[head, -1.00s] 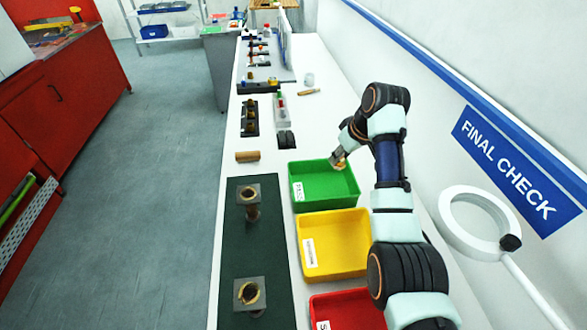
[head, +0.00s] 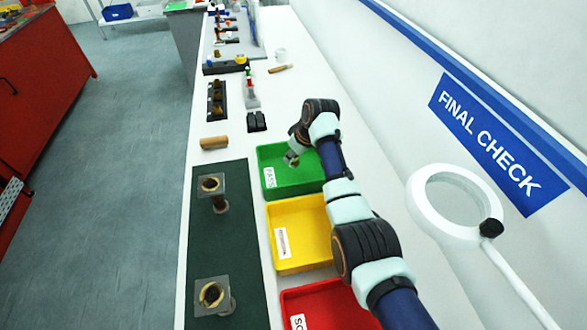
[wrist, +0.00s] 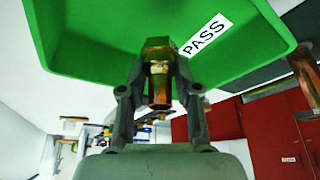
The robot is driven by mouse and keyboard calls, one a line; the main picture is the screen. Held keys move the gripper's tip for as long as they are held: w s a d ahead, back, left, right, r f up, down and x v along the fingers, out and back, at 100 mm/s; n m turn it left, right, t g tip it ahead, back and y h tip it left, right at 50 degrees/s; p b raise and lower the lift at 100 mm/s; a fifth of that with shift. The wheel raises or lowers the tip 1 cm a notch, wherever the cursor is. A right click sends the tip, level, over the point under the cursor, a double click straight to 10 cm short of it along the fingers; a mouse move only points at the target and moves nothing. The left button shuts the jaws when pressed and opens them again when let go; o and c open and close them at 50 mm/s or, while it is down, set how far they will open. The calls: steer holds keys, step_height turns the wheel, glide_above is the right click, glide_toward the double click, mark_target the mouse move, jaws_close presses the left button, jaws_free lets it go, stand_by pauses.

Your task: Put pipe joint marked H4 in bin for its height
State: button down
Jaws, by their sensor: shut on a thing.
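My gripper (wrist: 158,78) is shut on a brass pipe joint (wrist: 159,92) with a hex-shaped end, seen in the wrist view. No mark can be read on it. The green bin is labelled PASS and also shows in the wrist view (wrist: 90,45). A yellow bin (head: 318,258) and a red bin (head: 340,315) stand nearer, their labels not clearly legible.
Two brass fittings with square plates (head: 211,184) (head: 212,293) stand on the dark green mat (head: 190,240) left of the bins. A brass cylinder (head: 214,142) lies behind the mat. A ring lamp (head: 420,200) stands at the right.

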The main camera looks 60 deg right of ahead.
mark_target(296, 163)
steer(key=shift+d+f+b, duration=0.1)
steer(key=shift+f+b, duration=0.4)
steer(key=shift+f, duration=2.15)
steer(key=shift+f, duration=0.2)
steer(key=c, duration=0.8)
jaws_free()
steer(key=p+v, duration=0.3)
steer(key=v, duration=0.9)
steer(key=shift+r, duration=0.15)
steer(key=shift+r, duration=0.1)
